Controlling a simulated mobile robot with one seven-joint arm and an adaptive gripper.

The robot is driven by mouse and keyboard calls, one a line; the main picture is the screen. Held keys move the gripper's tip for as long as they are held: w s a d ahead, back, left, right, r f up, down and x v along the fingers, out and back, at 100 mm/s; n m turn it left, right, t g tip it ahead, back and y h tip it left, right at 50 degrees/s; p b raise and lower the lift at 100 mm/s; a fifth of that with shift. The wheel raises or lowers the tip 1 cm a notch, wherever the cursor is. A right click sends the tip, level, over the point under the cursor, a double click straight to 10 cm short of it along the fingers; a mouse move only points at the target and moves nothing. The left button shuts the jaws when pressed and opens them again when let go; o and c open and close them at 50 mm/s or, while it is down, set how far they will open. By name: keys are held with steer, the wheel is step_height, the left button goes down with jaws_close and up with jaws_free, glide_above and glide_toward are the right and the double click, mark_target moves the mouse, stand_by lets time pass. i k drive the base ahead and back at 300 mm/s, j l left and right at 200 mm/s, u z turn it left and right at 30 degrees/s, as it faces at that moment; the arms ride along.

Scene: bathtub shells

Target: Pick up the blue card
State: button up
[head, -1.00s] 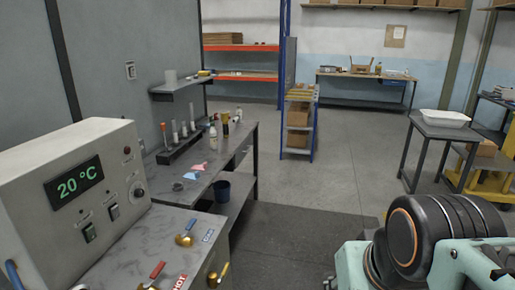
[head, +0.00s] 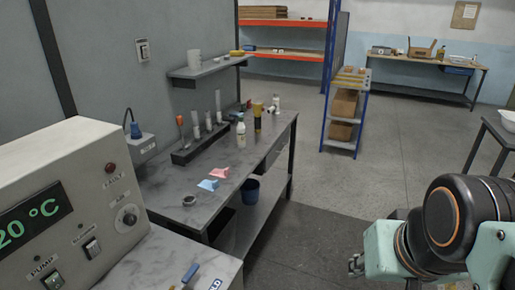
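The blue card (head: 208,184) lies on the grey workbench (head: 165,200), near its front edge, with a pink card (head: 219,172) just behind and to the right of it. My arm shows at the lower right. A small dark part at the left end of its pale green section may be my gripper (head: 355,264). It is well to the right of the blue card and apart from it, over the floor. Its fingers are too small to make out, so whether it is open or shut does not show.
A dark ring (head: 190,200) lies left of the cards. A tube rack (head: 198,146) and bottles (head: 241,132) stand behind them. A control box (head: 75,200) fills the lower left. A dark bin (head: 250,188) sits below the bench edge. Floor to the right is open.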

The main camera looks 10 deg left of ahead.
mark_target(211, 186)
steer(key=i+l+u, duration=0.1)
steer(key=i+u, duration=0.25)
steer(key=i+l+u, duration=0.25)
steer(key=i+u, duration=0.15)
steer(key=i, duration=0.1)
